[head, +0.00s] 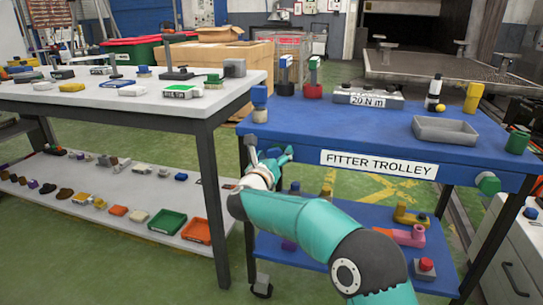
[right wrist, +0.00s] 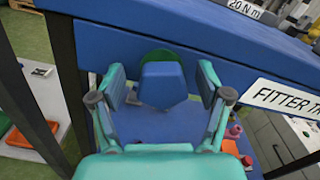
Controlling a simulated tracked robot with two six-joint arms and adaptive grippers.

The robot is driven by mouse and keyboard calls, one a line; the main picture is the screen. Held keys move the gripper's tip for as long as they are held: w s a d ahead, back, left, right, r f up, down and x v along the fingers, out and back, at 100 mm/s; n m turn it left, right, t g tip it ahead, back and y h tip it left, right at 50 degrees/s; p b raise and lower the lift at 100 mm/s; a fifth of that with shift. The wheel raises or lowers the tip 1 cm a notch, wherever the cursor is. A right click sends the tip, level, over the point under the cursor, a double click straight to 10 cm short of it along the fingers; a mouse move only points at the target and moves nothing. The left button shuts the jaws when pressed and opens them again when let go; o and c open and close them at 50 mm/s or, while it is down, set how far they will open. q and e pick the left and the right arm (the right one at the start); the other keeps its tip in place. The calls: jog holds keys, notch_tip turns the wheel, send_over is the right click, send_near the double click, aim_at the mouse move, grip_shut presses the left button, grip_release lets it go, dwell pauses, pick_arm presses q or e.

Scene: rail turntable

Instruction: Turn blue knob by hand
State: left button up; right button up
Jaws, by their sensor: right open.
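The blue knob (right wrist: 163,84) shows in the right wrist view, with a green round part behind it at the front edge of the blue trolley (head: 330,130). My right gripper (head: 272,158) is open, at the trolley's front left in the head view. In the right wrist view its two fingers (right wrist: 161,80) stand on either side of the knob, with a visible gap on each side. In the head view the gripper largely hides the knob. My left gripper is in neither view.
A green knob (head: 488,183) is at the trolley's front right. The trolley top holds a grey tray (head: 446,130), a 20 N m box (head: 368,97) and several upright items. A white table (head: 150,105) with small objects stands close on the left. Loose parts lie on the lower shelves.

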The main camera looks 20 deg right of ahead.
jog(key=c, duration=1)
jog(key=shift+a, duration=0.45)
jog(key=shift+c, duration=0.8)
jog(key=shift+d, duration=0.25)
jog(key=shift+f+n, duration=0.1)
jog(key=shift+n, duration=0.5)
